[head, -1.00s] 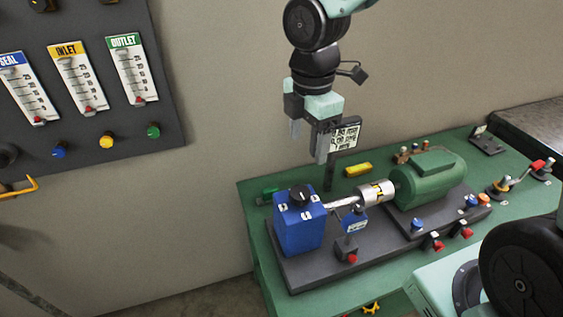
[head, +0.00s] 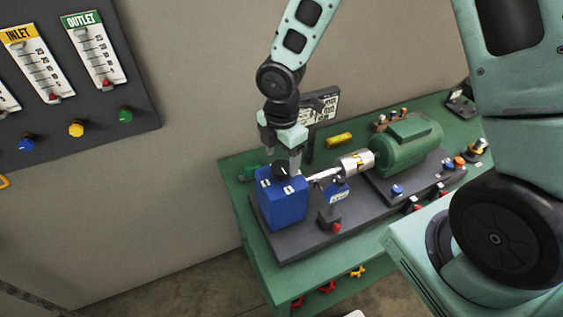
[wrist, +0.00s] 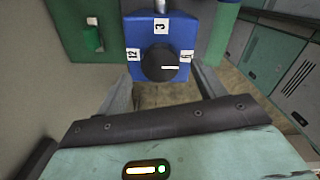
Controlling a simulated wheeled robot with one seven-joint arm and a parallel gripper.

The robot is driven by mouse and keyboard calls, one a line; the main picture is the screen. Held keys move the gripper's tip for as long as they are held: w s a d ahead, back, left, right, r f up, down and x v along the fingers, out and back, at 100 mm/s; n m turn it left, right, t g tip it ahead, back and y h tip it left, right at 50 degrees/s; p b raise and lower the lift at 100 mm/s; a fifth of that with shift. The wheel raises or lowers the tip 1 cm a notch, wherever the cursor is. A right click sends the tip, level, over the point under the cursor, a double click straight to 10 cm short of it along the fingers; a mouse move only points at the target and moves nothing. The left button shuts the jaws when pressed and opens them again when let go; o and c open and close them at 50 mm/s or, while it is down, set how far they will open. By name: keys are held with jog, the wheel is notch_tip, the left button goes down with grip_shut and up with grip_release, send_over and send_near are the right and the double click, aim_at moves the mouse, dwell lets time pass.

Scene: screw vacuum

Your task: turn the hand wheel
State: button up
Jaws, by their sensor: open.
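The blue box (head: 283,207) stands at the left end of the machine's dark base, with a round black knob (head: 282,173) on its top. In the wrist view the knob (wrist: 160,62) carries a white pointer line directed right, toward one of the white number labels around it; 12 and 3 are readable. No other wheel-like part shows on the box. My gripper (head: 284,160) points down just above the box, close to the knob.
A silver shaft coupling (head: 356,163) and green motor (head: 408,145) lie right of the box. A sign (head: 320,105) stands behind. Red and yellow valve handles (head: 327,287) sit below the green bench top (head: 237,178). A gauge panel (head: 140,100) hangs at left.

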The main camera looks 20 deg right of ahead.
aim_at(281, 172)
jog(key=shift+f, duration=1.45)
jog(key=c, duration=1)
jog(key=shift+o, duration=0.2)
jog(key=shift+m, duration=0.3)
